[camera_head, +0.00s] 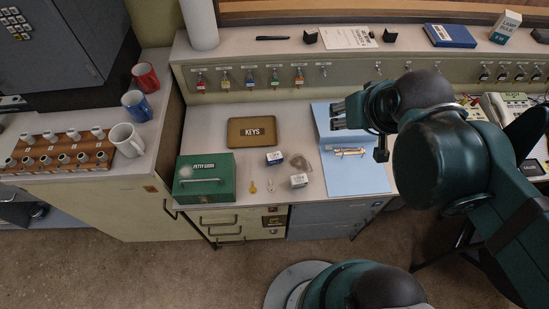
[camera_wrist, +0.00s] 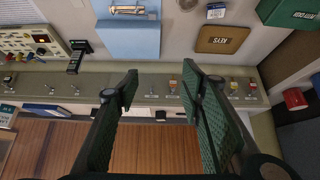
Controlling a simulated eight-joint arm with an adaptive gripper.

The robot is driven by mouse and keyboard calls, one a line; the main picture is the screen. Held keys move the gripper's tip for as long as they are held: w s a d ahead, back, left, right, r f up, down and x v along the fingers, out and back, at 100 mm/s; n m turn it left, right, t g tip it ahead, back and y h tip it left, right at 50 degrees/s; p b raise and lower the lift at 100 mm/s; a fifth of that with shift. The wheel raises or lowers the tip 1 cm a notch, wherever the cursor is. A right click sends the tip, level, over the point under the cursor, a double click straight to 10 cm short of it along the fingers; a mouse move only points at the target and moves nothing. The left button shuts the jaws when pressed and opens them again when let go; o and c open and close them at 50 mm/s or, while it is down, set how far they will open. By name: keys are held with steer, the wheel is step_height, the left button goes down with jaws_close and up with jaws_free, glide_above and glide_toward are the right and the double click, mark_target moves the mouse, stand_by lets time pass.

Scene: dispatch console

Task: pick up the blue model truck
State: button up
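I cannot make out a blue model truck in either view. My arm hides part of the right side of the desk in the head view.
A dark blue book (camera_head: 449,36) lies on the back ledge. Mugs (camera_head: 136,105) and a wooden rack (camera_head: 62,152) are far left.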

steer(key=shift+w+a+f+n, duration=0.55)
steer(key=shift+w+n, duration=0.15)
steer(key=shift+w, duration=0.05)
steer(key=n+g+b, duration=0.2)
steer(key=n+g, duration=0.5)
steer(key=n, duration=1.1)
glide_above(274, 156)
steer(key=f, duration=2.3)
steer(key=shift+w+d, duration=0.2)
steer(key=shift+d, duration=0.2)
steer(key=shift+a+f+n, duration=0.3)
steer(key=shift+f+n, duration=0.1)
steer(key=shift+f, duration=0.25)
steer(key=shift+f, duration=0.1)
steer(key=shift+f+b, duration=0.45)
steer(key=shift+f, duration=0.75)
steer(key=shift+f, duration=0.1)
steer(key=shift+s+f+b, duration=0.15)
steer(key=shift+f+b, duration=0.75)
steer(key=shift+f, duration=1.6)
